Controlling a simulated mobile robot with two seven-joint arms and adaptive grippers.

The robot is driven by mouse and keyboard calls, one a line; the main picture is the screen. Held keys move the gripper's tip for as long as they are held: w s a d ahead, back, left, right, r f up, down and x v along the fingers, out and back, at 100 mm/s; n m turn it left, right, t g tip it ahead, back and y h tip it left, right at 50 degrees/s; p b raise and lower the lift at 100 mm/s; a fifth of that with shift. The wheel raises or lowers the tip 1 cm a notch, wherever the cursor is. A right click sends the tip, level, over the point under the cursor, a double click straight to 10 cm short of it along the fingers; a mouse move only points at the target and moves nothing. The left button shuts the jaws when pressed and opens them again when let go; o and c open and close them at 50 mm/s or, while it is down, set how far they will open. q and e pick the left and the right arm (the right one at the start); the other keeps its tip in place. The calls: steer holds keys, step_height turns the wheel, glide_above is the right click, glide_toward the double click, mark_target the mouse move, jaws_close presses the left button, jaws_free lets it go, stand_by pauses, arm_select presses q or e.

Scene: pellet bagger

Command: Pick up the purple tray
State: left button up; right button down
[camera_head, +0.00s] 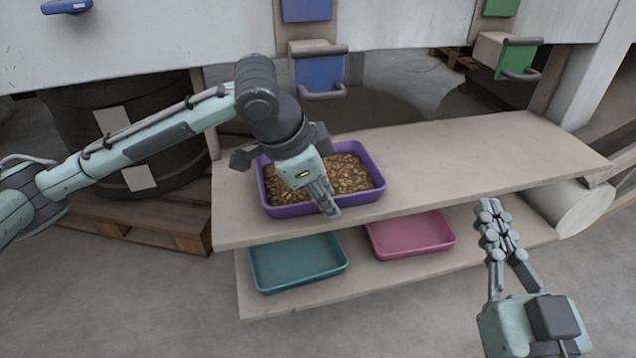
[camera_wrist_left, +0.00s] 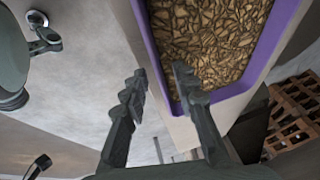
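The purple tray (camera_head: 375,168) sits on the upper shelf, filled with brown chips. My left gripper (camera_head: 330,208) reaches over it from the left, fingers pointing down at its front edge. In the left wrist view, my left gripper (camera_wrist_left: 160,82) has its fingers spread apart with nothing clamped between them. The purple tray's wall (camera_wrist_left: 153,62) runs between them: one finger is outside the tray, the other overlaps its rim and corner. Contact cannot be told. My right gripper (camera_head: 490,210) is in front of the shelf at right, away from the tray; its finger gap is unclear.
A teal tray (camera_head: 298,262) and a pink tray (camera_head: 410,236) lie on the lower shelf. The upper shelf (camera_head: 470,150) is clear to the right. Blue (camera_head: 320,72) and green (camera_head: 508,58) handled parts hang above it. A dark barrel on a pallet (camera_head: 150,222) stands at left.

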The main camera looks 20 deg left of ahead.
arm_select(q)
steer(key=shift+c, duration=0.2)
jaws_close()
steer(key=shift+r, duration=0.15)
stand_by(0.3)
